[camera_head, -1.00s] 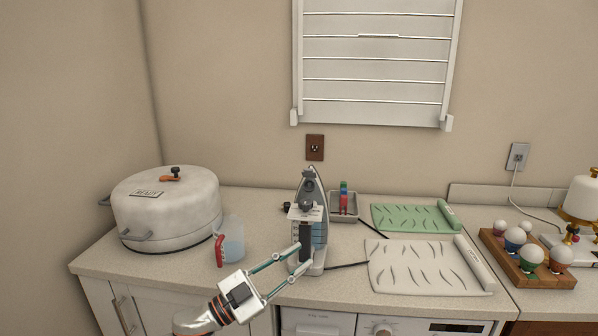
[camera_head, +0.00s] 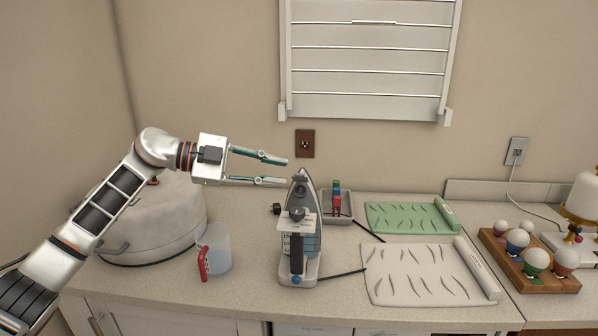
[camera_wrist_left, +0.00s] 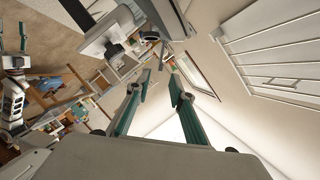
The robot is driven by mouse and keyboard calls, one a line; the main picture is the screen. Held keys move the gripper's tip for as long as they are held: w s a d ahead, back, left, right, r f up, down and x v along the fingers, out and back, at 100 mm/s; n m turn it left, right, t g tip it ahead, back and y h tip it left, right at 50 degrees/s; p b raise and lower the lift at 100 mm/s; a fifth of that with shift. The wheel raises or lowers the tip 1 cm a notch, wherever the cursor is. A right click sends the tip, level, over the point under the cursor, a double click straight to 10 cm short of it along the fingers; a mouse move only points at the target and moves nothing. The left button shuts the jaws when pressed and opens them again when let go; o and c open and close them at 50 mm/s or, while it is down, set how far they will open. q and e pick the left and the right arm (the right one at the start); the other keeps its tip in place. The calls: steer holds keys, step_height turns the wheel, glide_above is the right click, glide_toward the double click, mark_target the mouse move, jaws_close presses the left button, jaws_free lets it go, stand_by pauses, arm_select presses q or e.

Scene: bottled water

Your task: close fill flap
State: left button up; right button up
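The steam iron (camera_head: 308,246) stands upright on the counter, with a grey dial, a white plate and a dark handle facing me. I cannot make out the fill flap or whether it is open. My left gripper (camera_head: 286,171) is at the upper left of the iron in the head view, its two teal fingers apart and nothing between them. Its fingers also show in the left wrist view (camera_wrist_left: 160,88). My right gripper (camera_wrist_left: 12,38) shows small at the left edge of the left wrist view, its fingers apart; the head view does not show it.
A jug with a red handle (camera_head: 219,250) stands left of the iron, before a big white pot (camera_head: 150,225) partly behind my arm. A grey tray (camera_head: 340,219), a green mat (camera_head: 405,218) and a white mat (camera_head: 425,272) lie to the right. A black cord runs beside the iron.

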mark_target(298, 174)
arm_select(q)
steer(key=p+x, duration=0.1)
steer(key=x, duration=0.5)
steer(key=shift+d, duration=0.1)
steer(key=shift+r, duration=0.1)
jaws_close()
